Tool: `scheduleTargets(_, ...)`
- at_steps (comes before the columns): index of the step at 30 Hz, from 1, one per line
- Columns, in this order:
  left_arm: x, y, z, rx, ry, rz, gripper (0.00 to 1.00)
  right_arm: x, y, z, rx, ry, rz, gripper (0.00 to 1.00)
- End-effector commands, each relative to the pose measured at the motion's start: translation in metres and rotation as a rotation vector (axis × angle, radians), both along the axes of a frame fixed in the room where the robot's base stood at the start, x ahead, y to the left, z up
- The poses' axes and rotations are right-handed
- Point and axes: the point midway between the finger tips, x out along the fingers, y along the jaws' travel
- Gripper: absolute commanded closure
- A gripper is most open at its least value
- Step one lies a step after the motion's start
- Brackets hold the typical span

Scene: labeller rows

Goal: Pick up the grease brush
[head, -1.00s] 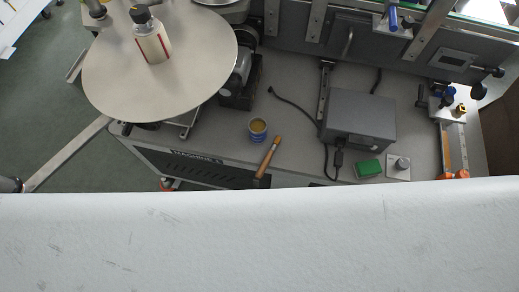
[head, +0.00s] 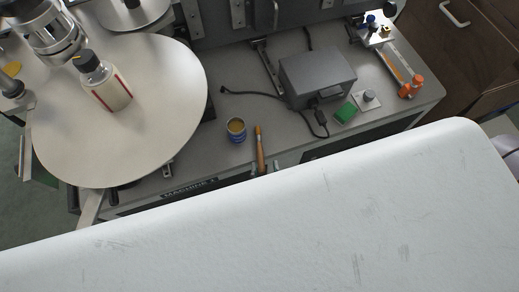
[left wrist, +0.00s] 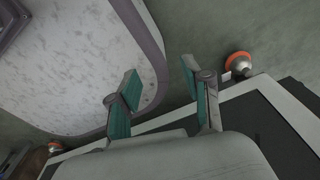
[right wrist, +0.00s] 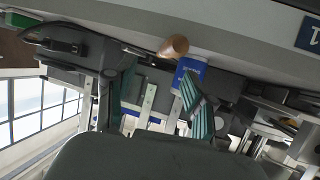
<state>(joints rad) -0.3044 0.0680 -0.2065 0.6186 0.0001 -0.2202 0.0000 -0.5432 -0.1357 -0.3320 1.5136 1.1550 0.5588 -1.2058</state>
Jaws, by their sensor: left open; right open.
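The grease brush (head: 260,148) lies on the grey bench of the machine, its brown handle pointing over the front edge, right of a small blue can (head: 236,130). In the right wrist view the rounded end of the brush handle (right wrist: 173,47) juts out in front of the blue can (right wrist: 190,70). My right gripper (right wrist: 158,76) is open and empty, with the handle end beyond its fingers. In the head view only a small pale tip beside the handle may be part of it. My left gripper (left wrist: 160,72) is open and empty, away from the brush.
A round turntable (head: 150,130) with a white bottle (head: 106,86) stands at the left. Right of the brush are a grey box (head: 317,78) with a cable, a green block (head: 345,113) and a knob plate (head: 367,100). The bench around the brush is mostly clear.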

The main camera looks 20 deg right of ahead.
Motion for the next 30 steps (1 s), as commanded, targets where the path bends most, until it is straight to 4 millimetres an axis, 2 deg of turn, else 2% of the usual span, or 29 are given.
scheduleTargets(3, 0.0, 0.002, -0.002, 0.002, 0.001, 0.0, 0.51, 0.015, -0.003, -0.007, 0.0, 0.0, 0.0, 0.46)
scheduleTargets(8, 0.001, 0.009, -0.002, 0.011, -0.001, 0.001, 0.51, 0.024, -0.004, -0.011, -0.001, 0.0, 0.0, 0.46)
scheduleTargets(18, 0.004, 0.013, -0.009, 0.016, -0.005, 0.004, 0.51, 0.066, -0.006, -0.027, -0.002, -0.001, 0.002, 0.46)
scheduleTargets(27, 0.006, 0.013, -0.008, 0.015, -0.008, 0.004, 0.51, 0.069, -0.007, -0.029, 0.0, 0.002, 0.001, 0.46)
scheduleTargets(30, 0.006, 0.012, -0.008, 0.014, -0.008, 0.003, 0.51, 0.069, -0.007, -0.029, 0.0, 0.001, 0.001, 0.62)
